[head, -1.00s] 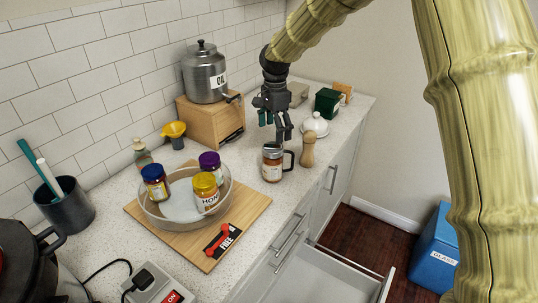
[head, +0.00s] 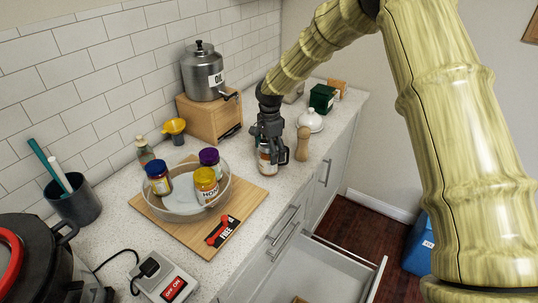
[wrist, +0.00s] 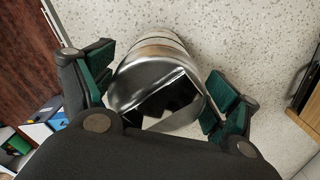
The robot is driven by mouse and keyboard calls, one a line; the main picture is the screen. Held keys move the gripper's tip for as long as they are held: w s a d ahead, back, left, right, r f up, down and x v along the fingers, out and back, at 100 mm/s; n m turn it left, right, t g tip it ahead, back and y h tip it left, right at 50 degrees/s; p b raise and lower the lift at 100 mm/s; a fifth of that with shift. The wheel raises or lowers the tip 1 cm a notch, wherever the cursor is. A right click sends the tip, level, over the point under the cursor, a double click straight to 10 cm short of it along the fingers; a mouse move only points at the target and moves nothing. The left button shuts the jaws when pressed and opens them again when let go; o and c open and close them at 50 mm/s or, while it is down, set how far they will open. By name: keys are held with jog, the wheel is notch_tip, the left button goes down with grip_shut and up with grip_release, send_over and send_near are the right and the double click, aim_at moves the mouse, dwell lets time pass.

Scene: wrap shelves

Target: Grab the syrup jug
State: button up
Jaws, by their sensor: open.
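The syrup jug (head: 268,166) is a small jar with a silver top, a label and a dark handle. It stands upright on the speckled counter, right of the round tray. My gripper (head: 267,150) is lowered over it from above and hides much of its upper part. In the wrist view, the jug's shiny metal top (wrist: 155,85) lies between the two green-padded fingers of my gripper (wrist: 160,95). The fingers are open, one on each side, with a gap showing at the left finger.
A wooden pepper mill (head: 302,144) stands close to the right of the jug. An open drawer (head: 330,268) sticks out below the counter.

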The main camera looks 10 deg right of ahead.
jog(key=shift+s+r, duration=0.35)
jog(key=shift+s, duration=0.25)
jog(key=shift+w+f, duration=0.4)
jog(key=shift+f, duration=0.05)
jog(key=shift+c, duration=0.5)
jog(key=shift+w+f, duration=0.2)
jog(key=shift+w, duration=0.05)
jog(key=c, duration=0.3)
jog(key=shift+s+r, duration=0.35)
jog(key=c, duration=1)
jog(key=shift+w, duration=0.1)
jog(key=shift+c, duration=1.1)
jog(key=shift+w+f, duration=0.15)
